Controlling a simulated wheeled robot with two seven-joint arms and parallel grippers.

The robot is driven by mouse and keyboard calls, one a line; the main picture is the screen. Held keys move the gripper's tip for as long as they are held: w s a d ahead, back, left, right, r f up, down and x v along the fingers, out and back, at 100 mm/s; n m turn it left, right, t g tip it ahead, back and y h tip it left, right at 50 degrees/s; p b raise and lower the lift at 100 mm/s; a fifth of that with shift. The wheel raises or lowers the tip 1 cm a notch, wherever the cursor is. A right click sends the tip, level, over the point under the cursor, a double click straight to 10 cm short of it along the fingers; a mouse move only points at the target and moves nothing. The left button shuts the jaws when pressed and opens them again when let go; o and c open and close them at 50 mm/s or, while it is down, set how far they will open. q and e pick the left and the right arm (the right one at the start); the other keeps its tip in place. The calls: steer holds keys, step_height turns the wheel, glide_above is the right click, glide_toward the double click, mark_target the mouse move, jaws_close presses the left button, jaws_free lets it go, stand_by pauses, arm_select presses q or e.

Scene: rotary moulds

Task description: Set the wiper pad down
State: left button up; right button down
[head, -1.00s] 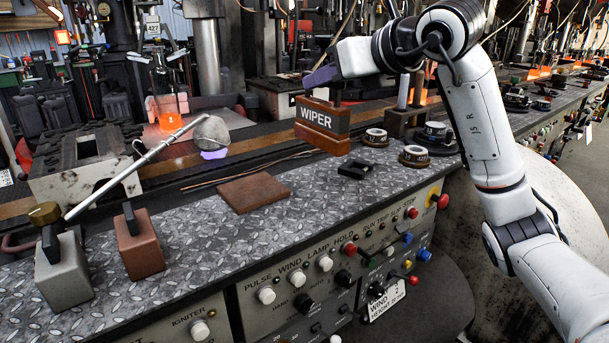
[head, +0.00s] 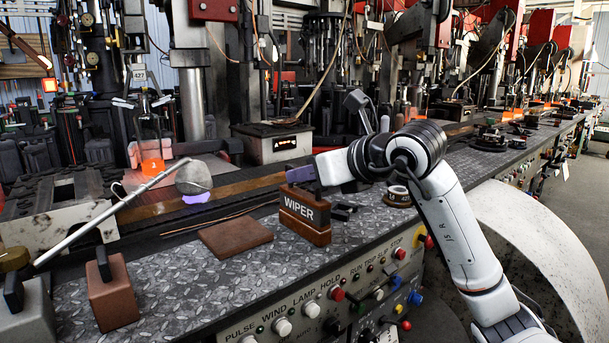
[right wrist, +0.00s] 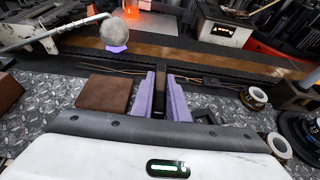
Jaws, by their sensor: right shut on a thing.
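The wiper pad (head: 303,212) is a brown block with a dark band reading WIPER and a dark handle on top. My right gripper (head: 301,174), with purple fingers, is shut on that handle; the right wrist view shows the handle (right wrist: 160,97) between the fingers. The pad is upright, its base at or just above the tread-plate bench top (head: 190,290); I cannot tell whether it touches. It stands right of a flat brown square (head: 235,236). My left gripper is not in view.
A brown block with a handle (head: 113,294) and a grey block (head: 27,318) stand at left. A metal rod (head: 110,213) slants near a grey ball (head: 193,178). Small black pieces (head: 342,212) and a ring (head: 397,196) lie right of the pad. Buttons line the front panel.

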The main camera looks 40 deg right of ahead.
steer(key=c, duration=1.7)
jaws_free()
steer(key=shift+f, duration=0.1)
steer(key=shift+r, duration=0.2)
steer(key=v, duration=1.2)
steer(key=shift+f, duration=0.15)
